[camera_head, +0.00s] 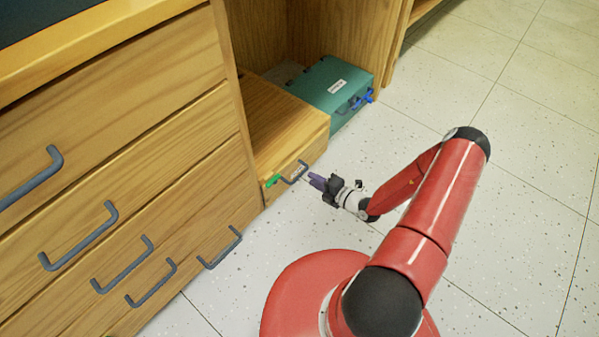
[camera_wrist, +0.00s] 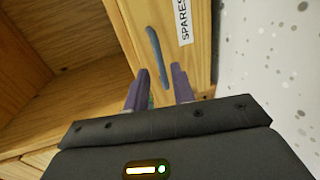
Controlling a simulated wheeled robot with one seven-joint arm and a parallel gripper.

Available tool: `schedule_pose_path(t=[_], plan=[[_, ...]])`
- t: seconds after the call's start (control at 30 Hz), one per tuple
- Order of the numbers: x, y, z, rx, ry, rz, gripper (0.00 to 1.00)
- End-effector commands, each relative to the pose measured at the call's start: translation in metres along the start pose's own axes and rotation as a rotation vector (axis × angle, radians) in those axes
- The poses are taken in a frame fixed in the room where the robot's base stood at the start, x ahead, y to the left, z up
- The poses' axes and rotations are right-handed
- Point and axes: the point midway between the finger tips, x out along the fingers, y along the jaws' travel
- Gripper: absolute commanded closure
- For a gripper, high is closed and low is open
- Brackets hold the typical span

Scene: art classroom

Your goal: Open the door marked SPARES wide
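The door marked SPARES (camera_head: 281,184) is the front face of a low wooden box (camera_head: 285,118) and looks shut. Its white label (camera_wrist: 184,20) reads SPARES in the wrist view. A grey-blue bar handle (camera_head: 295,174) is on the door; it also shows in the wrist view (camera_wrist: 154,48), just beyond my fingertips. A green piece (camera_head: 272,181) sits at the door's left end. My gripper (camera_head: 313,180) is in front of the door, near the handle. In the wrist view (camera_wrist: 160,70) its two purple fingers are apart, with nothing seen held.
A teal box (camera_head: 338,84) with a label and a blue handle stands behind the wooden box. A wooden drawer cabinet (camera_head: 110,140) with several grey handles is on the left. The speckled tile floor (camera_head: 500,190) to the right is clear.

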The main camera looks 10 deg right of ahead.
Motion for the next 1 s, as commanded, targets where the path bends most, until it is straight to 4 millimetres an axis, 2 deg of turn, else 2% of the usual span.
schedule_pose_path(t=[0.1, 0.33, 0.5, 0.73, 0.93, 1.0], plan=[[0.022, 0.000, -0.001, -0.004, 0.004, 0.002, 0.75], [0.054, 0.000, -0.001, -0.005, 0.004, 0.001, 0.75], [0.063, 0.000, -0.001, -0.005, 0.003, 0.000, 0.75], [0.064, 0.001, -0.001, -0.005, 0.003, 0.000, 0.75], [0.064, 0.001, -0.001, -0.005, 0.003, 0.000, 1.00], [0.063, 0.001, -0.001, -0.005, 0.003, 0.000, 1.00]])
